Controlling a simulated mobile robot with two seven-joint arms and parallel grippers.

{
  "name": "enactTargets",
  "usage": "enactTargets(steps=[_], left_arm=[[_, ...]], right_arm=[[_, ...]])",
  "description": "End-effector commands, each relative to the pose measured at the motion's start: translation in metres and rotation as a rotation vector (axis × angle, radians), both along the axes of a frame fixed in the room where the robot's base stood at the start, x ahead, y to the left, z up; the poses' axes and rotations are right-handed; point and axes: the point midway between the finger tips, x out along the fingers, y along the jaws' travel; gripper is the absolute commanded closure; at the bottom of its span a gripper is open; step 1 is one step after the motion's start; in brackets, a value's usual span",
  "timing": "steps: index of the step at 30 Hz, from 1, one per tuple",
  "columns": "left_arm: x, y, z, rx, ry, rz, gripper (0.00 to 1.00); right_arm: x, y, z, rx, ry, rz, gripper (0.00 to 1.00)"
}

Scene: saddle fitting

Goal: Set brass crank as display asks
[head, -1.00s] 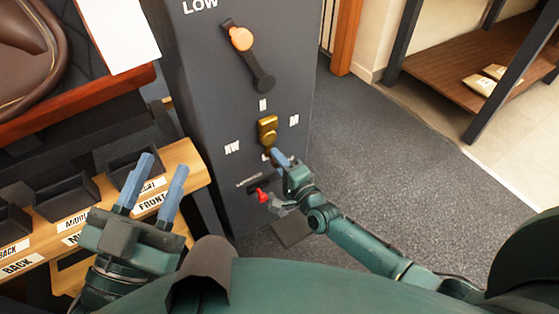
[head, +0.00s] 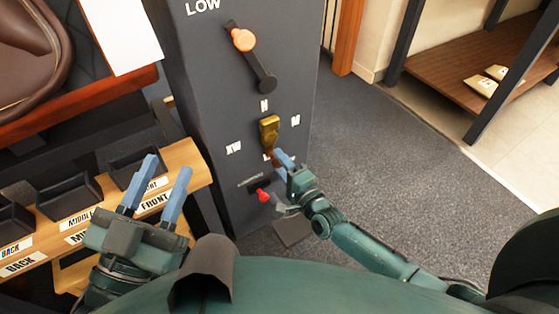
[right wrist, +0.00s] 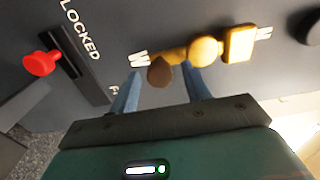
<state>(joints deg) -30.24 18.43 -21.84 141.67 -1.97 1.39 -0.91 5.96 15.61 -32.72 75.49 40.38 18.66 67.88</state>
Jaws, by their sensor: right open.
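The brass crank (head: 269,130) is on the front of the dark grey cabinet, with letter marks around it. Its arm points down toward the bottom mark, which is partly hidden in the head view. In the right wrist view the crank (right wrist: 204,51) ends in a brown knob (right wrist: 160,73). My right gripper (head: 279,158) is at the crank's lower end. Its open fingers stand on either side of the knob in the right wrist view (right wrist: 158,92). My left gripper (head: 160,186) is open and empty beside the wooden rack. No display reading is legible.
A black lever with an orange knob (head: 243,40) is above the crank, near a LOW label. A red knob (head: 263,195) is below, by a slot marked LOCKED. The wooden rack (head: 190,160) with black bins is at left. Carpet (head: 390,170) is clear at right.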

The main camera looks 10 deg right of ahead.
Motion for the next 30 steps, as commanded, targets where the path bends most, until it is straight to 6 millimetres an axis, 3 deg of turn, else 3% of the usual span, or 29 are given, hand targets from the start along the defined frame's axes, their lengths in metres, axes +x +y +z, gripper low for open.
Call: enactTargets(steps=[4, 12, 30], left_arm=[[-0.007, -0.003, -0.016, -0.009, 0.111, 0.006, 0.64], [-0.007, 0.000, -0.015, 0.014, 0.112, 0.020, 0.64], [-0.006, 0.001, -0.017, 0.023, 0.116, 0.022, 0.64]], right_arm=[[-0.027, -0.010, 0.002, -0.003, 0.005, 0.001, 0.52], [-0.057, -0.020, 0.001, -0.002, 0.002, 0.002, 0.52], [-0.059, -0.021, 0.002, -0.002, 0.002, 0.001, 0.52]])
